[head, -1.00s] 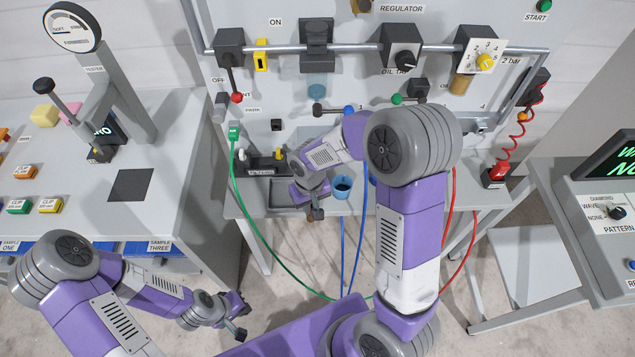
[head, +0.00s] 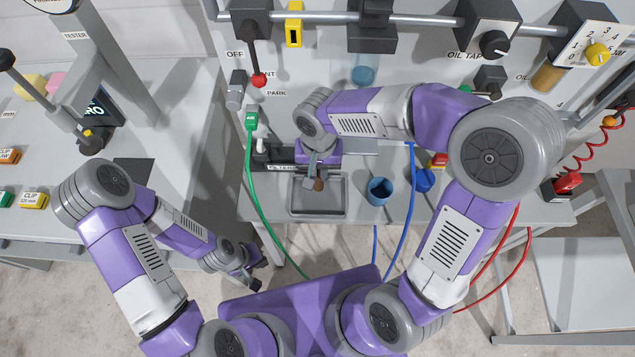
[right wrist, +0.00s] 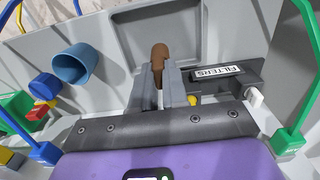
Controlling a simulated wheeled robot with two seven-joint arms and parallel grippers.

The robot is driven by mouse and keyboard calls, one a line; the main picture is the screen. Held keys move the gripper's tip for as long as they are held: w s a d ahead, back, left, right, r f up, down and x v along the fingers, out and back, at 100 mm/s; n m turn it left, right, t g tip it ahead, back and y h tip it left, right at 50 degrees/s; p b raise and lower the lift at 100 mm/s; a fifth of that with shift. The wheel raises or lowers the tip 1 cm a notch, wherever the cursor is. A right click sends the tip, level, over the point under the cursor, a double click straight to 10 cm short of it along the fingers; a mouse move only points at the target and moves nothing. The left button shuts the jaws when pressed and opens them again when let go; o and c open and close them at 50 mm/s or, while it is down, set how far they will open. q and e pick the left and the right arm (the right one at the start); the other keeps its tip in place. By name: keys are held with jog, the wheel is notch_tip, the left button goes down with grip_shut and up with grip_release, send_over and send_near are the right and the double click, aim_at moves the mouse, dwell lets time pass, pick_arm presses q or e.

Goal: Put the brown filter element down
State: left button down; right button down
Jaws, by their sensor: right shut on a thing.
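My right gripper (head: 317,178) is shut on the brown filter element (head: 319,185), a small brown rounded piece. The right wrist view shows the element (right wrist: 159,55) sticking out beyond the fingertips (right wrist: 162,76). In the head view it appears over the back part of a shallow grey tray (head: 318,213). The tray (right wrist: 193,42) also shows behind the element in the right wrist view, and its floor looks empty. How high the element is above the tray is hard to tell. My left gripper (head: 250,281) hangs low at the left, away from the tray; its jaws are too small to read.
A black holder labelled FILTERS (right wrist: 238,82) stands beside the tray, with a white and a yellow piece near it. A blue cup (head: 380,191) stands right of the tray. A green hose (head: 254,190) hangs at its left, blue hoses (head: 411,200) at its right.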

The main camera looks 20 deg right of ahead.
aim_at(319, 182)
jog(key=shift+f+b, duration=0.75)
jog(key=shift+f, duration=1.95)
jog(key=shift+f+b, duration=0.25)
jog(key=shift+b, duration=0.05)
jog(key=c, duration=1.1)
grip_release()
jog(key=shift+c, duration=0.2)
jog(key=shift+r, duration=0.1)
jog(key=shift+r, duration=0.1)
jog(key=shift+r+p, duration=0.25)
jog(key=shift+p, duration=0.2)
notch_tip(319, 182, up, 12)
jog(key=p, duration=0.3)
jog(key=shift+f, duration=0.15)
